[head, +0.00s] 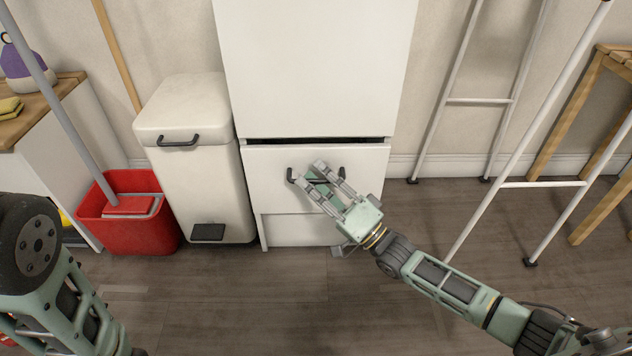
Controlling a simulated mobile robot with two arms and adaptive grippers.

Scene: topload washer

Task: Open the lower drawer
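The lower drawer (268,194) is the white front at the bottom of a tall white cabinet (316,62). A dark gap shows along its top edge, and its front stands slightly forward of the cabinet. Its dark bar handle (290,175) is partly hidden behind my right gripper. My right gripper (307,172) is at the handle, with its two fingers apart and pointing at the drawer front. Whether the fingertips touch the bar is not clear. My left arm shows at the lower left, but its gripper is out of the picture.
A white pedal bin (193,165) stands close beside the cabinet's left side, with a red mop bucket (128,235) left of it. A white drying rack (478,101) and a wooden table (588,125) stand at right. The floor before the drawer is clear.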

